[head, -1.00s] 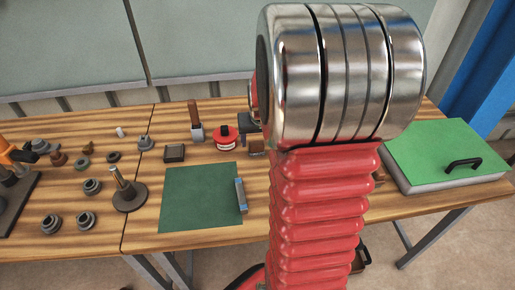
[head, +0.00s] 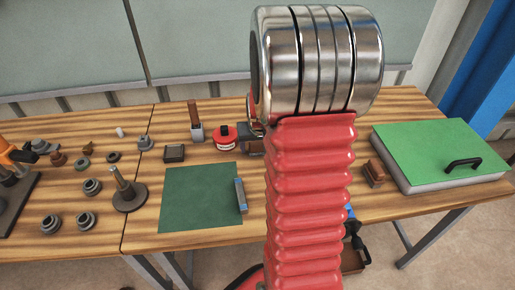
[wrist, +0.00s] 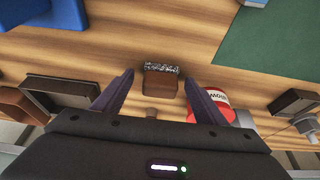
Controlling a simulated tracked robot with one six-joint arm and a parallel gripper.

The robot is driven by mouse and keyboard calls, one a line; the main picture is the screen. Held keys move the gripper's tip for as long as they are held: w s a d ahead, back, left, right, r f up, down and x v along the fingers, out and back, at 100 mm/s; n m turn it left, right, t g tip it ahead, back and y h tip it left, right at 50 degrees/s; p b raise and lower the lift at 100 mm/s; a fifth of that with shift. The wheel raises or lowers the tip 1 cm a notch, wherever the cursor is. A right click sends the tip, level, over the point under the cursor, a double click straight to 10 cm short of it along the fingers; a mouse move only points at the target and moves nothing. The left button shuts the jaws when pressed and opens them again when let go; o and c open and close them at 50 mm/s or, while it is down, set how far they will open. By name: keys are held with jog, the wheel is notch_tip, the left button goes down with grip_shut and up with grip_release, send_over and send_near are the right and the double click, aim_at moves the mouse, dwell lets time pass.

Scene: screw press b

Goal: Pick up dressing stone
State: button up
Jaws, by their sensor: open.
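A small brown block with a speckled grey edge, which looks like the dressing stone (wrist: 160,81), lies on the wooden bench in the wrist view. My gripper (wrist: 159,82) is open, with one finger on each side of the block in the picture and nothing held. I cannot tell how high the fingertips are above the bench. In the head view the block (head: 256,147) is largely covered by my arm, and my gripper is mostly hidden behind it.
A red tin (wrist: 213,106) sits right beside the right finger. A brown block (wrist: 18,105) and a dark tray lie to the left. A green mat (head: 198,205) carries a blue-grey bar (head: 241,195). A green-topped plate (head: 440,155) stands at the right.

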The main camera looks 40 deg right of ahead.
jog(key=c, duration=1.2)
jog(key=shift+r, duration=0.1)
notch_tip(320, 180, up, 10)
jog(key=shift+f, duration=0.1)
dwell(0.6)
jog(key=o, duration=0.5)
jog(key=c, duration=0.5)
